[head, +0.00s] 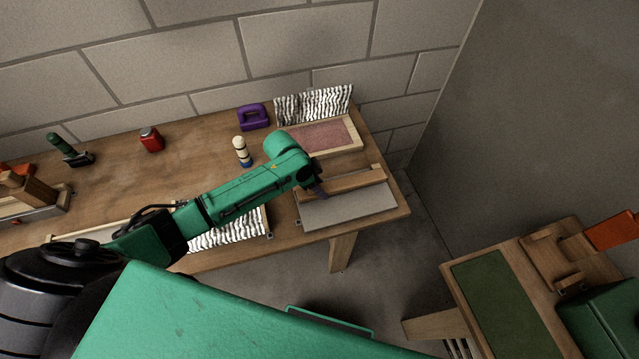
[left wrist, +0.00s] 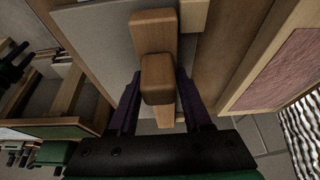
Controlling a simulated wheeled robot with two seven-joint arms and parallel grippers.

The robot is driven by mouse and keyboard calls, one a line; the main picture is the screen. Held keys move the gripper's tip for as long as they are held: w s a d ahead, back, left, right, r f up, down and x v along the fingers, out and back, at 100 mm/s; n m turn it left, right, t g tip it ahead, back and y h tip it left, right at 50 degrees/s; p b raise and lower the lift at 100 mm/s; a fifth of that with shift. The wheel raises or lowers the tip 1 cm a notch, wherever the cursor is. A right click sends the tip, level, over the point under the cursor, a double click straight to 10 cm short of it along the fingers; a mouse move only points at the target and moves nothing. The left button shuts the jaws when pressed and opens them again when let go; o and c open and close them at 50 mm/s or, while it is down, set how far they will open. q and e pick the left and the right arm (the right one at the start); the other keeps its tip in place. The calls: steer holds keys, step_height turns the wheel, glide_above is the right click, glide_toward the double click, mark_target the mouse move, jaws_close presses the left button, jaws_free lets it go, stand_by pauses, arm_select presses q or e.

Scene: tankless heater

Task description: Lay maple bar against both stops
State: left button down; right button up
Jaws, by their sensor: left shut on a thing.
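The maple bar (head: 350,181) lies along the back part of a grey board (head: 350,209) at the right end of the bench. In the left wrist view the bar (left wrist: 152,32) runs between the fingers, with a raised wooden block nearest the camera. My left gripper (head: 318,190) is shut on it; its fingers (left wrist: 155,100) flank the block. A pale wooden piece (left wrist: 194,14), perhaps a stop, sits beside the bar's far end. I cannot tell whether they touch. The other stop is not clear. My right gripper is not in view.
Behind the board are a framed reddish panel (head: 322,136) and a striped sheet (head: 314,104). A purple block (head: 253,117), a cream and blue bottle (head: 242,152) and a red container (head: 151,140) stand on the bench. A second table with a green mat (head: 506,305) is at right.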

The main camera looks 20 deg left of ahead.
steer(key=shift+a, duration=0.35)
arm_select(q)
steer(key=shift+f, duration=0.4)
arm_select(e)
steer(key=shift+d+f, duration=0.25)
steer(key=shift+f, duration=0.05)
arm_select(q)
steer(key=shift+c, duration=1.3)
jaws_free()
steer(key=b+v, duration=0.1)
steer(key=v, duration=1.3)
steer(key=shift+r+b, duration=0.25)
steer(key=shift+b, duration=0.05)
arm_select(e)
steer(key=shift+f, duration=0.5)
arm_select(q)
steer(key=shift+s, duration=0.1)
